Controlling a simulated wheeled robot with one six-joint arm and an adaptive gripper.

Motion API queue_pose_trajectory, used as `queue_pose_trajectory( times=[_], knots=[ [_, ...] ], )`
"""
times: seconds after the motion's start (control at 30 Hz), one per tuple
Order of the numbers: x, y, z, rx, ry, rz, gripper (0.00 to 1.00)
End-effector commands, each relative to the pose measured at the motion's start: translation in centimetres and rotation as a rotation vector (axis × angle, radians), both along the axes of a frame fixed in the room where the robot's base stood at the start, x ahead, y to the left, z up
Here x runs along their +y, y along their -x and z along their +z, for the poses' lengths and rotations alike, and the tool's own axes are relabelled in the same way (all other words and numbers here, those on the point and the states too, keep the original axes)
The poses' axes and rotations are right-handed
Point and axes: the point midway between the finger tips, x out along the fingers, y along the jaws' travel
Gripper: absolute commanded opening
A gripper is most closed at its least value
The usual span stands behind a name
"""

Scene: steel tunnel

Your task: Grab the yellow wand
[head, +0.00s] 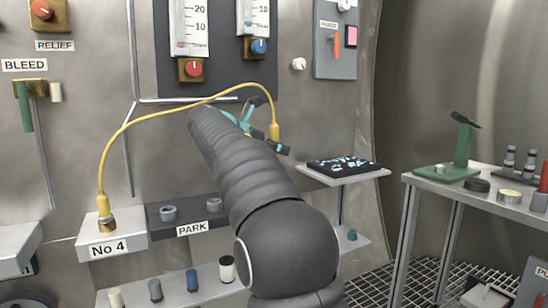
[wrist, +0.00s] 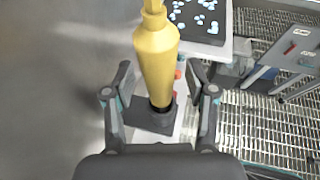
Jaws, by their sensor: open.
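The yellow wand (head: 275,131) is at the right end of a yellow hose (head: 150,116), by my gripper (head: 266,126) in the head view. In the wrist view the wand (wrist: 156,58) is a yellow tapered body with a dark end, lying in the space between the two fingers of my gripper (wrist: 160,74). The fingers are open, with a visible gap on each side of the wand. My arm hides part of the wall behind it in the head view.
The hose's other end sits at the "No 4" block (head: 108,246). A grey "PARK" block (head: 190,212) is beside it. A small shelf (head: 345,176) with a dark patterned pad is right of my gripper. A workbench (head: 425,182) stands further right.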

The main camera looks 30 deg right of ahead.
Motion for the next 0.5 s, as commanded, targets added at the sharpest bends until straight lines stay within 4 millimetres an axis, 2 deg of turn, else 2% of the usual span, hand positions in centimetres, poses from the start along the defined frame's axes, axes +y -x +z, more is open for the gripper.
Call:
queue_pose_trajectory(
  times=[0.17, 0.4, 0.5],
  knots=[
    [-0.01, -0.03, 0.02, 0.0, 0.0, 0.001, 0.56],
    [0.01, -0.01, 0.04, 0.0, 0.0, 0.001, 0.0],
    [0.02, -0.01, 0.07, 0.0, 0.0, 0.001, 0.0]
  ],
)
